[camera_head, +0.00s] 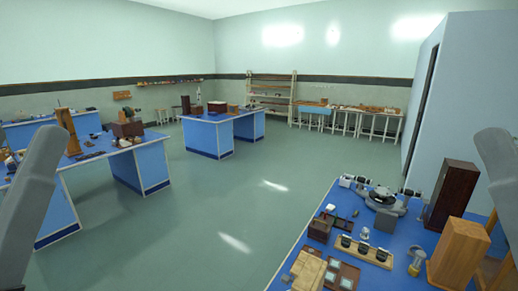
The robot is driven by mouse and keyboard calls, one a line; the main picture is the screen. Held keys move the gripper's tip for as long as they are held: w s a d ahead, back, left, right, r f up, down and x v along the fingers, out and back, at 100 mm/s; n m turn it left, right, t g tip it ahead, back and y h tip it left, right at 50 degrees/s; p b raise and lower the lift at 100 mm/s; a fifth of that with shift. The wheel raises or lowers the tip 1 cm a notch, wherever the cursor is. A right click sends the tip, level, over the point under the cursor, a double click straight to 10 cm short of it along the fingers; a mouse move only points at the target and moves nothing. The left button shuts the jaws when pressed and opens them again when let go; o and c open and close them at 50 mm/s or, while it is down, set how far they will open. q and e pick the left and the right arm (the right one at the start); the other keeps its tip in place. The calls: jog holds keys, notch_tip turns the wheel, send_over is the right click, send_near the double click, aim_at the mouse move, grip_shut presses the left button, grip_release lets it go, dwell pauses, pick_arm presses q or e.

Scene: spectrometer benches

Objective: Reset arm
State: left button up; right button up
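Part of my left arm, a grey link (32,205), stands upright at the left edge of the head view. Part of my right arm, another grey link (498,165), shows at the right edge. Neither gripper is in the picture, so their fingers and anything in them are hidden. Both visible links are apart from each other, with the open floor between them.
A blue bench (290,262) at the lower right holds a spectrometer (382,198), a dark wooden box (452,192), a light wooden box (458,252) and small parts. Other blue benches stand at left (153,168) and centre (208,137). The green floor (190,220) between is clear.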

notch_tip(320, 180, up, 21)
jog(key=p, duration=1.7)
jog(key=shift+h, duration=0.3)
